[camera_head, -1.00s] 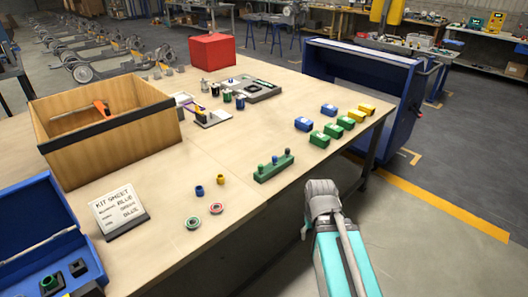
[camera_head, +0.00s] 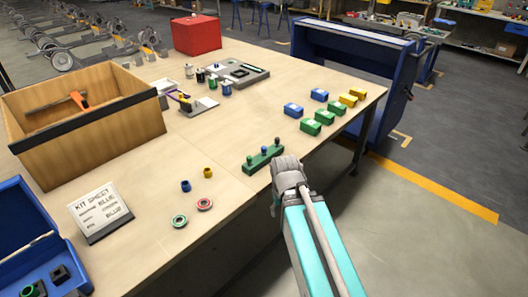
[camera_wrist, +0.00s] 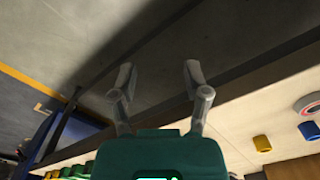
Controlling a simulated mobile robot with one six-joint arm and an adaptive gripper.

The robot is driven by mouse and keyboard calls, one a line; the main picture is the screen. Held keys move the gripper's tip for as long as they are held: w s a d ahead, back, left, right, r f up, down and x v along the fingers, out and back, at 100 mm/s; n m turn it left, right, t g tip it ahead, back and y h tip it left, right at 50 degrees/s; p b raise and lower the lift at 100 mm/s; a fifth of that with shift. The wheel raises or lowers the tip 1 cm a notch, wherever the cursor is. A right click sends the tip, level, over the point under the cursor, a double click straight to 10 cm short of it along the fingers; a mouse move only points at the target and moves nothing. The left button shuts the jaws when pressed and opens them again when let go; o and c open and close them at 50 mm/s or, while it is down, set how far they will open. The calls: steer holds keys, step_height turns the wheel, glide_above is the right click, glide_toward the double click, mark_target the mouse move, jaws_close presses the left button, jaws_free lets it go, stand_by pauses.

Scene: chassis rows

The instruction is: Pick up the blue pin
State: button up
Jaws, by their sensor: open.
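A green block (camera_head: 256,163) on the table's near edge holds a row of small upright pins. The middle pin (camera_head: 264,151) looks blue and stands between two others; the small size makes the colours uncertain. My gripper (camera_wrist: 158,84) is open and empty in the wrist view, its two fingers apart over the table edge and floor. In the head view, my wrist is just right of the block, beside the table edge, and the fingers are mostly hidden. The block and its pins are not identifiable in the wrist view.
Blue and yellow rings (camera_head: 185,186) and two flat round pieces (camera_head: 204,204) lie left of the block. Green, blue and yellow bins (camera_head: 310,127) stand behind it. A wooden crate (camera_head: 155,120) and a kit sheet (camera_head: 100,210) stand farther left. Table between is clear.

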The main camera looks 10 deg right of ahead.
mark_target(264, 147)
steer(key=w+r+m+p, duration=0.2)
steer(key=w+r+p, duration=0.3)
steer(key=w, duration=0.4)
steer(key=w+r+m+p, duration=0.2)
steer(key=w+r+p, duration=0.4)
steer(key=w, duration=0.4)
steer(key=w+r+m+p, duration=0.3)
steer(key=w+r+p, duration=0.2)
steer(key=w, duration=0.5)
steer(key=shift+d+r, duration=0.1)
steer(key=shift+r, duration=0.05)
step_height(264, 147, down, 9)
steer(key=b, duration=0.8)
steer(key=shift+r, duration=0.15)
steer(key=shift+b, duration=0.3)
steer(key=shift+w+a+f+b, duration=0.1)
steer(key=shift+a+f+b, duration=0.05)
steer(key=shift+f+b, duration=1.15)
steer(key=shift+a+f+b, duration=0.1)
steer(key=shift+f+b, duration=1.1)
steer(key=shift+f, duration=0.1)
jaws_close()
